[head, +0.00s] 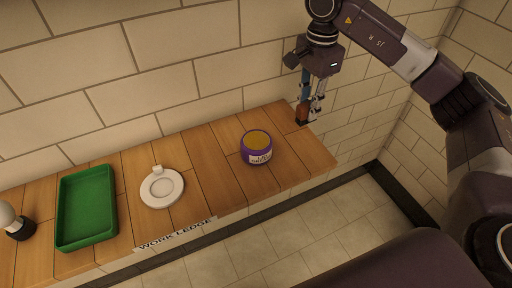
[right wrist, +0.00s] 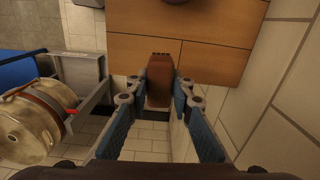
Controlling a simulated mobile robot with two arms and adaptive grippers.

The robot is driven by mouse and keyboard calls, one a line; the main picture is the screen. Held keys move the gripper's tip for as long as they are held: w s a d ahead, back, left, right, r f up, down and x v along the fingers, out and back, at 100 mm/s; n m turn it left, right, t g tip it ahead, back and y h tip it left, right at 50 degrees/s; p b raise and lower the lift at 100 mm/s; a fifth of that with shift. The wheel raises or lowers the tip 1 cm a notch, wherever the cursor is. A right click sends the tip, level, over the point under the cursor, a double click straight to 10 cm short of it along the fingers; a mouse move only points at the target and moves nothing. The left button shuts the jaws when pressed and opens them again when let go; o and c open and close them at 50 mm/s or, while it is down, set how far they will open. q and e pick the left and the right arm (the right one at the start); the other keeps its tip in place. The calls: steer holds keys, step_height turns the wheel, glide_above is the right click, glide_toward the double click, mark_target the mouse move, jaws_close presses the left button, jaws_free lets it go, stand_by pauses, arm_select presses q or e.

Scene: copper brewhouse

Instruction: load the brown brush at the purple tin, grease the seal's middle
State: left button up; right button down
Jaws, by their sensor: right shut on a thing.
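The purple tin (head: 256,158), open and filled with yellow-brown grease, stands on the wooden ledge in the head view. The white round seal (head: 149,198) lies flat left of it, with a small tab at its back; I see no grease on its middle. My right gripper (head: 310,110) points down over the ledge's far right end, right of and behind the tin. It is shut on the brown brush (head: 303,113), which also shows between the fingertips in the right wrist view (right wrist: 160,76). I cannot tell whether the brush touches the ledge. My left gripper is not in view.
A green tray (head: 87,240) lies left of the seal, and a white ball on a black base (head: 19,229) is at the far left. A tiled wall backs the ledge (head: 215,150). A metal keg (right wrist: 35,125) shows in the right wrist view.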

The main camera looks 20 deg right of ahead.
steer(key=a+r+n+p, duration=0.3)
steer(key=a+n, duration=0.1)
steer(key=a, duration=0.3)
steer(key=a+r+n+p, duration=0.2)
steer(key=a+n+p, duration=0.1)
steer(key=a+n, duration=0.3)
steer(key=m+b, duration=0.1)
steer(key=b, duration=0.2)
glide_above(256, 139)
steer(key=shift+f, duration=3)
steer(key=shift+f, duration=0.4)
step_height(256, 139, up, 7)
steer(key=p, duration=0.2)
steer(key=shift+p, duration=0.3)
steer(key=shift+s, duration=0.1)
